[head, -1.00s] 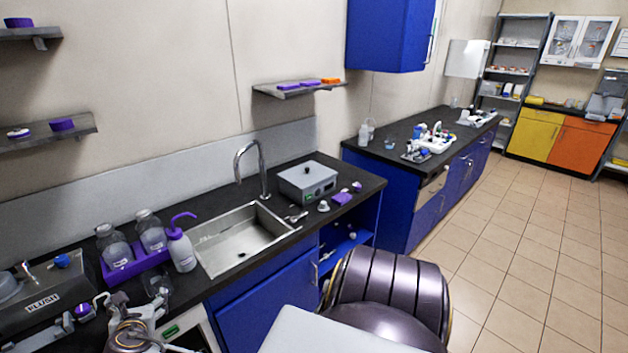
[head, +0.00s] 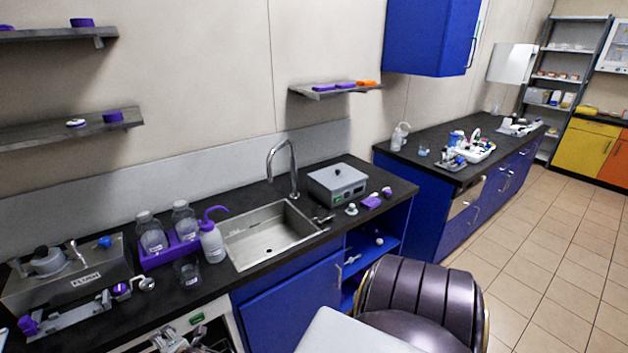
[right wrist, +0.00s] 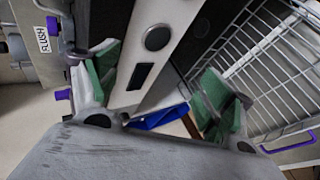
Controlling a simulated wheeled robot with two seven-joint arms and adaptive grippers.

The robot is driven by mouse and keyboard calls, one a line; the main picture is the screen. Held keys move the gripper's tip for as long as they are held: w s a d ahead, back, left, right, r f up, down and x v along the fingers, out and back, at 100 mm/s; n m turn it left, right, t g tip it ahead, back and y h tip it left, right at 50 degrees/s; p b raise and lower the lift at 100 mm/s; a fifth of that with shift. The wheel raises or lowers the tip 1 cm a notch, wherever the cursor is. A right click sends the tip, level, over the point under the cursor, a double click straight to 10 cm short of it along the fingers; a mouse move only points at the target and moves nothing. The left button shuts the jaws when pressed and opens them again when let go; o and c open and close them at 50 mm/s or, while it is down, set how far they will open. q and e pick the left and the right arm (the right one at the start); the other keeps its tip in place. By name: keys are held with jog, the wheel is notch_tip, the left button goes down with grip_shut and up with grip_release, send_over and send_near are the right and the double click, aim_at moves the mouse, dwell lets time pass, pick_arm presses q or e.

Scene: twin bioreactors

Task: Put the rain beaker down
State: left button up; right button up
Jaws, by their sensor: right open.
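A clear glass beaker (head: 187,272) stands upright on the dark counter, in front of the purple bottle rack (head: 160,262) and left of the white wash bottle (head: 212,243). My right gripper (head: 178,340) is low at the bottom edge of the head view, in front of and below the counter edge, apart from the beaker. In the right wrist view my right gripper (right wrist: 160,88) has its green-padded fingers spread wide, with no beaker between them. My left gripper is not in view.
The FLUSH station (head: 70,280) stands left of the beaker. The sink (head: 270,235) and a grey box device (head: 338,185) are to the right. A wire rack (right wrist: 265,70) is close to the right finger in the wrist view.

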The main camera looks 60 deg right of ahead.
jog(key=s+f+m+g, duration=0.1)
jog(key=s+f, duration=0.2)
jog(key=f, duration=0.3)
jog(key=s+f+m+g+y, duration=0.1)
jog(key=s+f, duration=0.1)
jog(key=f, duration=0.3)
jog(key=s+f+m+g, duration=0.1)
jog(key=s+f, duration=0.2)
jog(key=f, duration=0.3)
jog(key=s+d+f+m+g, duration=0.1)
jog(key=s+f+m, duration=0.1)
jog(key=s+f, duration=0.5)
jog(key=s+d+f+m+g, duration=0.2)
jog(key=s+f, duration=0.6)
jog(key=s, duration=0.2)
jog(key=s+d+f+m+g, duration=0.1)
jog(key=s+f+m, duration=0.2)
jog(key=s+f, duration=0.5)
jog(key=shift+s+d+g, duration=0.2)
jog(key=shift+s+g, duration=0.1)
jog(key=shift+s, duration=0.3)
jog(key=s+d+f+m+g, duration=0.1)
jog(key=s+f+m, duration=0.1)
jog(key=s, duration=0.6)
jog(key=s+d+f+m+g, duration=0.1)
jog(key=s+d+f+m, duration=0.1)
jog(key=s, duration=0.6)
jog(key=shift+s+f, duration=0.4)
jog(key=shift+f, duration=0.25)
